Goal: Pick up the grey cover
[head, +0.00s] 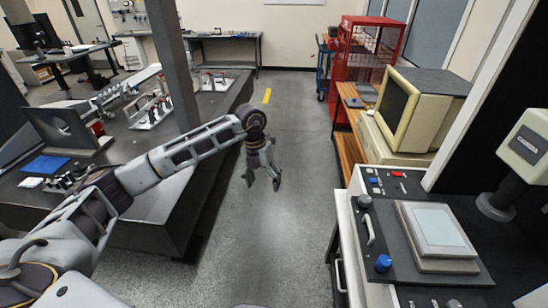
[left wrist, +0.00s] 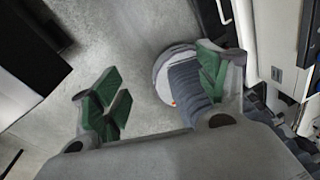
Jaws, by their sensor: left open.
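No thing in view is plainly marked as the grey cover. A pale grey square slab (head: 437,230) lies on a dark plate on the right-hand console, and I cannot tell whether it is the cover. My left gripper (head: 263,182) hangs over the open floor in the middle of the head view, well left of that slab. Its green-padded fingers stand apart and empty in the left wrist view (left wrist: 155,95), with floor showing between them. My right gripper is not in view.
A beige old monitor (head: 430,105) with a dark grey top stands behind the console (head: 355,215). A blue knob (head: 383,263) and a handle sit beside the slab. A dark granite table (head: 150,225) is at left, and a red cage (head: 365,50) at the back. The aisle floor is clear.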

